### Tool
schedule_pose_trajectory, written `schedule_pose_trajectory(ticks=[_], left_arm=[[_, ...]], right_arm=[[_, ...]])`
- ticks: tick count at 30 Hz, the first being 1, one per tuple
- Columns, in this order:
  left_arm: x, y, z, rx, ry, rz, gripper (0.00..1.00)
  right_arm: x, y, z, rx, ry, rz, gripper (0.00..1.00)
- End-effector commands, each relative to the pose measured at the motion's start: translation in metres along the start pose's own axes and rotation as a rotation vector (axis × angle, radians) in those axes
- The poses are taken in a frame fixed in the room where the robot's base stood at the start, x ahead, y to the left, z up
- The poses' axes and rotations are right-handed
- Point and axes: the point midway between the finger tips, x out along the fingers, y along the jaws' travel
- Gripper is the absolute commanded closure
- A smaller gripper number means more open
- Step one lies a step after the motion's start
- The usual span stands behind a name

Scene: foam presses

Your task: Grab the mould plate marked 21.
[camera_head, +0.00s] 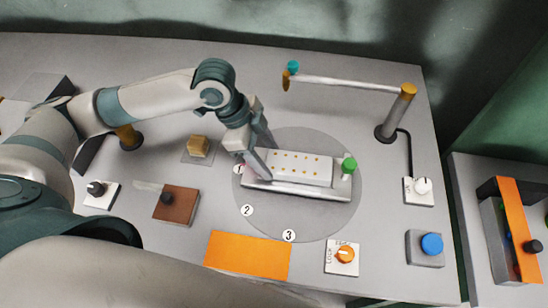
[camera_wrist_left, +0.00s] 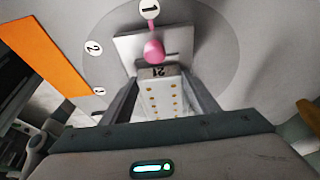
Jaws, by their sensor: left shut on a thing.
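The mould plate marked 21 (camera_head: 305,166) is a long pale plate with rows of small orange dots. It lies along a grey base (camera_head: 312,192) on the round turntable (camera_head: 325,222); I cannot tell if the two touch. My left gripper (camera_head: 267,164) is shut on the plate near its left end, one finger on each long side. In the left wrist view the plate (camera_wrist_left: 163,97) sits between the fingers of my left gripper (camera_wrist_left: 157,78). Its label 21 shows upside down there, beside a pink knob (camera_wrist_left: 153,51). My right gripper is out of view.
A green knob (camera_head: 349,165) stands at the plate's right end. A post with a horizontal arm (camera_head: 345,83) stands behind. An orange pad (camera_head: 248,256), a lock knob (camera_head: 344,256) and a blue button (camera_head: 432,244) line the front. A brown block (camera_head: 176,205) lies left.

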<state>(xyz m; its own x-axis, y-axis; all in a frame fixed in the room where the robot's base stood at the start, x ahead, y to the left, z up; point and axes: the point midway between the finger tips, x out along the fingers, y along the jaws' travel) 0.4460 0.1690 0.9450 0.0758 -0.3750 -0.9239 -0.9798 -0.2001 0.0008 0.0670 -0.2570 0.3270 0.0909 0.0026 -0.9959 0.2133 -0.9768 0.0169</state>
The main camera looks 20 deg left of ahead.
Motion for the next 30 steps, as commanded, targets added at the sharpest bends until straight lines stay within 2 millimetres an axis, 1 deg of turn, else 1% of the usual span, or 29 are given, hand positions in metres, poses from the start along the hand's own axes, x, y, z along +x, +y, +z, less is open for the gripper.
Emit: schedule_pose_trajectory(ticks=[5,12,18,24,30], left_arm=[[-0.018,-0.001,-0.008,0.004,0.004,-0.005,0.86],[-0.054,-0.002,-0.023,0.004,0.004,-0.006,0.86],[-0.078,-0.001,-0.033,0.003,0.004,-0.004,0.86],[-0.087,-0.001,-0.037,0.001,0.002,-0.002,0.86],[-0.088,-0.001,-0.037,0.001,0.002,-0.002,0.86]], right_arm=[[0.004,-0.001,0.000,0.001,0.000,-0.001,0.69],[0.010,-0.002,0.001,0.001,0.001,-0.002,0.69],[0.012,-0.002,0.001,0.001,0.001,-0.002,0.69],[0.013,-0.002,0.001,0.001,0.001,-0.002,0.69],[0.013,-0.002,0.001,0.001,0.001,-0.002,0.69]])
